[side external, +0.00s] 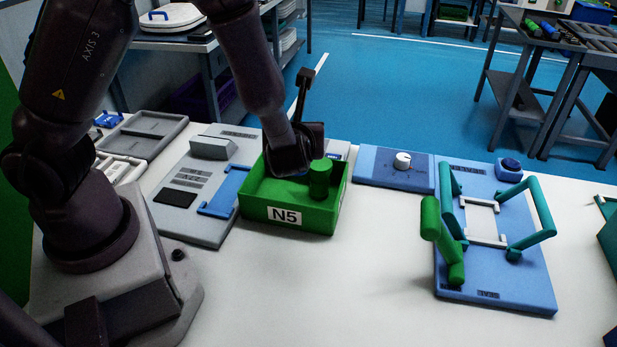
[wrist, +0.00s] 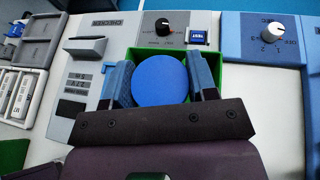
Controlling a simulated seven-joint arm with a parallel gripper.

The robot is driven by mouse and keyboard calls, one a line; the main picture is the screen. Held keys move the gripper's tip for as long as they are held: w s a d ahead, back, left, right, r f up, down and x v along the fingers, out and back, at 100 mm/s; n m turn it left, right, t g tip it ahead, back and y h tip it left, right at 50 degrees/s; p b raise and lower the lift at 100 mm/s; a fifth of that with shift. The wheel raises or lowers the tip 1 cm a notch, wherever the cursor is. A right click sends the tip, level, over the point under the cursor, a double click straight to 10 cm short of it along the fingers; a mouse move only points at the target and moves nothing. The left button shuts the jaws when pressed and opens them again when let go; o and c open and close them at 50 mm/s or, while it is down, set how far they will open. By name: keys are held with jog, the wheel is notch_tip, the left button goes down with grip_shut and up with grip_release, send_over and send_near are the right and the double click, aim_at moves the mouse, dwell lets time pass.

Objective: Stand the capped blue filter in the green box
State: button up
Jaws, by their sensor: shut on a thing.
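The green box (side external: 330,215), marked N5, stands on the white table left of the middle in the side view. My gripper (wrist: 160,82) is down over the box and shut on the blue filter (wrist: 160,80), whose round blue end shows between the two fingers in the wrist view. The filter's lower part is hidden there, so I cannot see whether it touches the floor of the box. In the side view a green upright cylinder (side external: 320,178) shows in the box beside my gripper. I cannot tell whether it is part of the held filter.
A grey checker unit (side external: 185,220) with a blue bracket is left of the box. A blue knob panel (side external: 390,168) and a blue fixture (side external: 510,285) with teal handles and a green piece are to the right. The front of the table is clear.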

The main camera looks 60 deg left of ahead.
jog(key=a+f, duration=0.3)
jog(key=a, duration=0.6)
jog(key=shift+m+t, duration=0.4)
jog(key=shift+w+d+f, duration=0.1)
jog(key=shift+d+f, duration=0.05)
jog(key=shift+f, duration=3.95)
jog(key=shift+f, duration=0.2)
jog(key=o, duration=0.7)
jog(key=shift+c, duration=0.2)
